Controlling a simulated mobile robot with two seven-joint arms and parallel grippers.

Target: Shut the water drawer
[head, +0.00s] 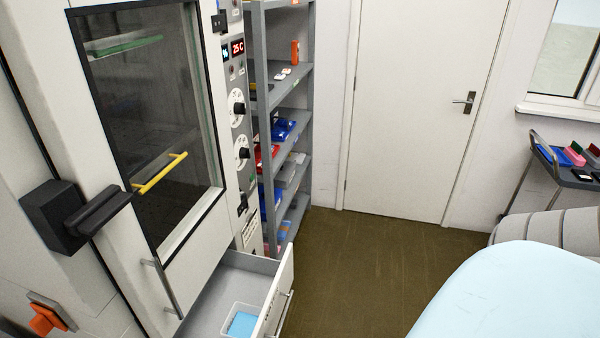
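The water drawer (214,300) is pulled open at the bottom of the tall white cabinet, left of the picture's middle. Its white front panel (277,290) stands out over the floor, with a bar handle (286,310) on its outer face. A clear container with light blue contents (241,324) sits inside the drawer. The picture's lower edge cuts off part of the drawer. Neither my left nor my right gripper shows in the head view.
The cabinet has a windowed door (165,225) with a black latch (75,215). A grey shelf unit (285,95) stands beyond it. The brown floor (370,260) is clear right of the drawer. A dark cart (575,172) stands at right.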

